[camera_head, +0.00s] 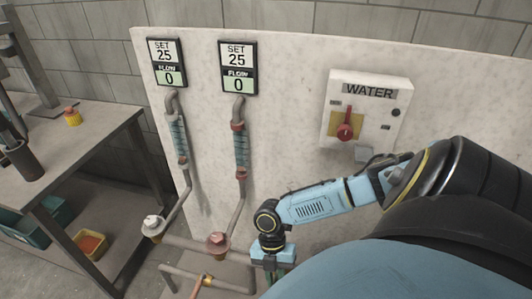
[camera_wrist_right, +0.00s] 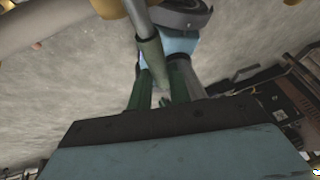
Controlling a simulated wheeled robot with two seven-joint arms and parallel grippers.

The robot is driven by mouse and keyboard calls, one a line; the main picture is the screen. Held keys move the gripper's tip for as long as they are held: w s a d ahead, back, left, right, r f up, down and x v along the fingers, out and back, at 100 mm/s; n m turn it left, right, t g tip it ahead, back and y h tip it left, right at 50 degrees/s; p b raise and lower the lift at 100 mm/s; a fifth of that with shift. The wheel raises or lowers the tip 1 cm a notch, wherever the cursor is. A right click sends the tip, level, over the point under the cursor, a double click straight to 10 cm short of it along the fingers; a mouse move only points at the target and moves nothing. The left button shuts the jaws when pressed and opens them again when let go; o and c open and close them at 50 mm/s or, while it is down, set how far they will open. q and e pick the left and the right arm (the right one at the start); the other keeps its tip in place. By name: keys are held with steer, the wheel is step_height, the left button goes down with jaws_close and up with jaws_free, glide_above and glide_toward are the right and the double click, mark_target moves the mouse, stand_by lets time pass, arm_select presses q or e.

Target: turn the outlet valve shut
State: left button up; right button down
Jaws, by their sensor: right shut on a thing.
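My right arm reaches in from the right in the head view. Its light-blue gripper (camera_head: 272,258) is low in front of the panel, beside the lower pipework. In the right wrist view the gripper (camera_wrist_right: 162,92) is shut on a grey bar (camera_wrist_right: 150,50), which runs between its fingers towards a dark round part. The bar may be the outlet valve's handle, but its far end is hidden. In the head view the gripper hides what it holds. A short yellow fitting (camera_head: 208,280) sits on the low pipe to its left. My left gripper is not seen.
A white panel carries two SET 25 displays (camera_head: 166,64) (camera_head: 238,67), both reading FLOW 0. A workbench (camera_head: 95,125) stands left.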

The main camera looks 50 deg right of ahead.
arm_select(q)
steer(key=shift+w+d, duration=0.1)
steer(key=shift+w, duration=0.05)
arm_select(e)
steer(key=shift+s, duration=0.1)
steer(key=c, duration=1.3)
jaws_free()
steer(key=shift+r, duration=0.15)
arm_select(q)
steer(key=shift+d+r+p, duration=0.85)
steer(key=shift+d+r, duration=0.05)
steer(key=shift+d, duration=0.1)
arm_select(e)
steer(key=v, duration=1.3)
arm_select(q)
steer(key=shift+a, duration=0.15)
